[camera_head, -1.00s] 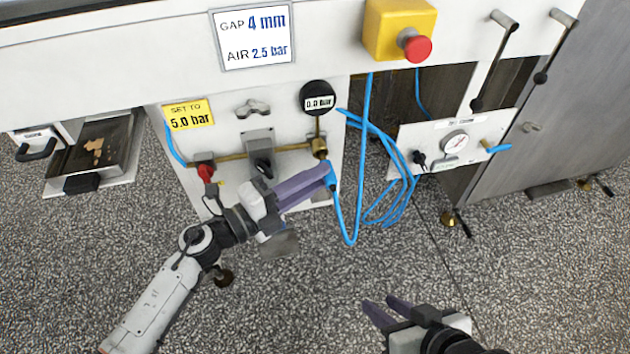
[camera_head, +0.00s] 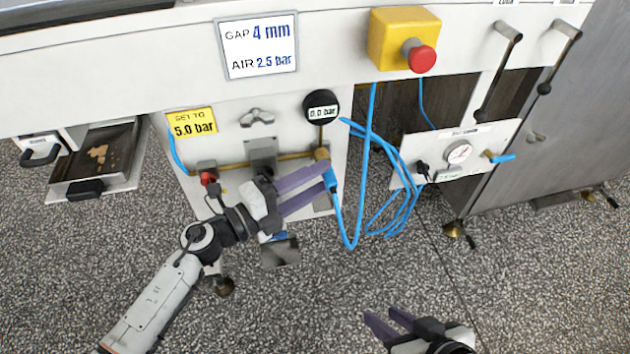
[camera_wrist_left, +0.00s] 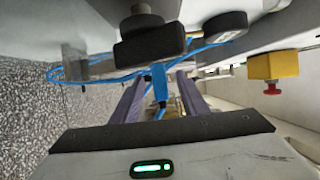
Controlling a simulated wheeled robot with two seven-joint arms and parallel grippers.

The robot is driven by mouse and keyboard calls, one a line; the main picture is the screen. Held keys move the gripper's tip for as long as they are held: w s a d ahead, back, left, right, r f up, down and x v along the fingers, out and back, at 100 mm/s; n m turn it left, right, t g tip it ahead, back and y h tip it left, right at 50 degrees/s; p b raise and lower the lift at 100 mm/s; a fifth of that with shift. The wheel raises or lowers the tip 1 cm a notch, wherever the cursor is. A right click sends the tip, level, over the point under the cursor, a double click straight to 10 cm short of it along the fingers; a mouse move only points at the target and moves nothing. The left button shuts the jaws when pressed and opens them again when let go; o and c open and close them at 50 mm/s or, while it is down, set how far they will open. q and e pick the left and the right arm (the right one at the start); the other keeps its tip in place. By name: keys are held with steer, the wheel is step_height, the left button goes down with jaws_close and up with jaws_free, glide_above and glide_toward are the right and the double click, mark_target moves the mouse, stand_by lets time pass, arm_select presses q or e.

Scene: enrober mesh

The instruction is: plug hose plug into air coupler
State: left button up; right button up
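The blue hose plug (camera_head: 331,181) sits directly below the brass air coupler (camera_head: 321,154), in line with it and apparently joined; its upper end is partly hidden by a finger. The plug also shows in the left wrist view (camera_wrist_left: 159,82), between two spread fingers with gaps on both sides. My left gripper (camera_head: 326,176) is open around the plug, and its purple fingers are apart. My right gripper (camera_head: 381,313) is open and empty, low over the floor, away from the panel.
A round gauge (camera_head: 321,106) above the coupler reads 0.0 bar. A black-handled valve (camera_head: 263,168) and red knob (camera_head: 208,178) are left of it. Blue hose loops (camera_head: 400,205) hang to the right. A yellow box with a red button (camera_head: 405,40) is above. The floor in front is clear.

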arm_select(q)
steer(key=shift+f, duration=0.1)
steer(key=p+v, duration=0.1)
steer(key=v, duration=0.9)
steer(key=shift+s+a, duration=0.1)
